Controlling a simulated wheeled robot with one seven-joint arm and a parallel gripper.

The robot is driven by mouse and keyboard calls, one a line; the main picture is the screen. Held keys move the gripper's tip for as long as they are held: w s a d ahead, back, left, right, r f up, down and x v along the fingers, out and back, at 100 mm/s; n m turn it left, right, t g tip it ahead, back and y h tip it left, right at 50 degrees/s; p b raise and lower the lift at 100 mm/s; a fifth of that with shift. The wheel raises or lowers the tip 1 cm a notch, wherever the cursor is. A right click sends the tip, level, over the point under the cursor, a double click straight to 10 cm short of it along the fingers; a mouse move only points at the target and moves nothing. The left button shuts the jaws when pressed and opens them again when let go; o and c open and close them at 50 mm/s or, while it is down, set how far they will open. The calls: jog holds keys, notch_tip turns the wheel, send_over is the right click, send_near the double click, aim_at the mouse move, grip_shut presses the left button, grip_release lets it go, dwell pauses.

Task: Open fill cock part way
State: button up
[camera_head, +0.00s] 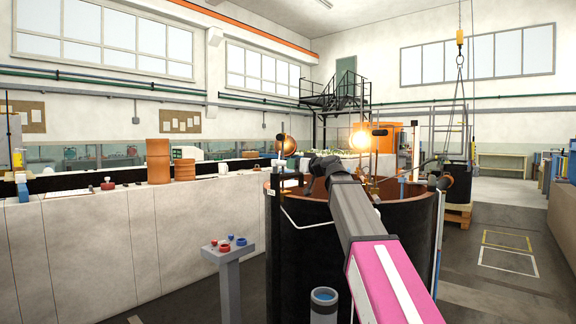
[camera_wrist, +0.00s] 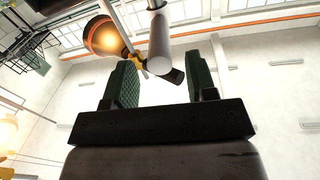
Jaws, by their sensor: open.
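In the wrist view a pale pipe or rod (camera_wrist: 159,45) with a brass-coloured fitting (camera_wrist: 128,36) and a small dark lever-like end (camera_wrist: 174,76) stands just beyond my gripper (camera_wrist: 160,72). I cannot tell for certain that this is the fill cock. The two green ridged fingers are wide apart, with nothing clearly held between them. The dark end appears in the gap, nearer the right finger; contact cannot be told. In the head view my gripper (camera_head: 325,166) is small and dark above the rim of the big black tank (camera_head: 310,255), and its arm hides part of the tank.
A copper lamp shade (camera_head: 288,144) hangs near my gripper; a similar one glows in the wrist view (camera_wrist: 103,36). A pedestal with red and blue knobs (camera_head: 229,247) stands left of the tank. A long white wall (camera_head: 90,240) runs left.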

aim_at(279, 162)
jog(key=x, duration=0.5)
grip_shut()
